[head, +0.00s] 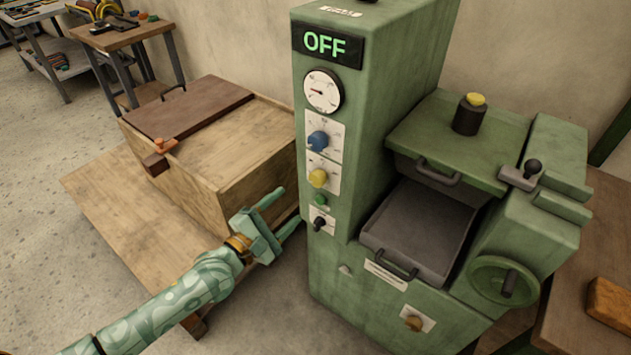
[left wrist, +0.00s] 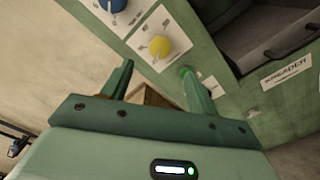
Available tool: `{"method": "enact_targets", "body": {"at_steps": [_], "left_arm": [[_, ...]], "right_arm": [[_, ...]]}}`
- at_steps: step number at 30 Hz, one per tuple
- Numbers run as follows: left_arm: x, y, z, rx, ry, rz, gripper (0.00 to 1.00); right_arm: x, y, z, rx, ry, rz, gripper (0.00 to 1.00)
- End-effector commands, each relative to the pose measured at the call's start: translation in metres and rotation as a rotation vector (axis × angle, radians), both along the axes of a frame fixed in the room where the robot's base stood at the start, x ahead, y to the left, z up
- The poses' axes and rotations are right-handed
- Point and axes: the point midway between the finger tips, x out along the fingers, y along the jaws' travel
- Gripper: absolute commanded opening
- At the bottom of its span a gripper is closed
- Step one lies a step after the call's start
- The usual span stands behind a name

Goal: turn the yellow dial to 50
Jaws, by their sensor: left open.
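The yellow dial (head: 319,178) sits on a white scale plate on the front of the green machine (head: 381,255), below the blue dial (head: 318,141). My left gripper (head: 282,210) is open and empty, a little below and left of the yellow dial and apart from it. In the left wrist view the yellow dial (left wrist: 159,47) shows beyond the open fingers (left wrist: 158,83), with its scale plate tilted. The marks on its scale are too small to read. My right gripper is not in view.
A display (head: 326,45) on the machine reads OFF, above a round gauge (head: 323,90). A green button (head: 320,200) and a black switch (head: 320,223) sit below the yellow dial. A wooden box (head: 240,155) stands left of the machine, close to my left gripper.

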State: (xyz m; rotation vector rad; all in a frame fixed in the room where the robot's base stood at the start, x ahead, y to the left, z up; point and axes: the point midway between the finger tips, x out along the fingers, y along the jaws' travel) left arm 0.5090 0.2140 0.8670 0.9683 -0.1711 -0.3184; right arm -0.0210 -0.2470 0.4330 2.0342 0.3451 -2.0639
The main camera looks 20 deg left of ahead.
Motion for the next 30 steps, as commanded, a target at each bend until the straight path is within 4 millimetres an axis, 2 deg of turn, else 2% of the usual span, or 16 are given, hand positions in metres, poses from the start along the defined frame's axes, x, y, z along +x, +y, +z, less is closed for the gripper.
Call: {"method": "enact_targets", "body": {"at_steps": [1, 6, 12, 18, 26, 27, 30], "left_arm": [[0.013, -0.005, -0.002, -0.003, -0.002, 0.001, 0.59], [0.055, -0.02, -0.004, 0.0, 0.001, 0.001, 0.59], [0.091, -0.033, -0.003, 0.002, 0.002, 0.0, 0.59], [0.107, -0.039, -0.002, 0.004, 0.001, 0.0, 0.59], [0.109, -0.039, 0.0, 0.004, 0.001, 0.0, 0.59], [0.109, -0.039, 0.0, 0.004, 0.001, 0.0, 0.56], [0.108, -0.039, -0.001, 0.005, 0.001, 0.0, 0.29]], "right_arm": [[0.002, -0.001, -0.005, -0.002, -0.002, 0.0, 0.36], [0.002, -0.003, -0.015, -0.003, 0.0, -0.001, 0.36], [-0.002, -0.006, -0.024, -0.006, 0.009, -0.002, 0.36], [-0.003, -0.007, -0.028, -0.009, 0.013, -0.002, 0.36], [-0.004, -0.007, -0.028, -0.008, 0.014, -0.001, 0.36], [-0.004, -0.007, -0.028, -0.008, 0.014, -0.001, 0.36], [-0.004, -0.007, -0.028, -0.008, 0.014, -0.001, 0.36]]}}
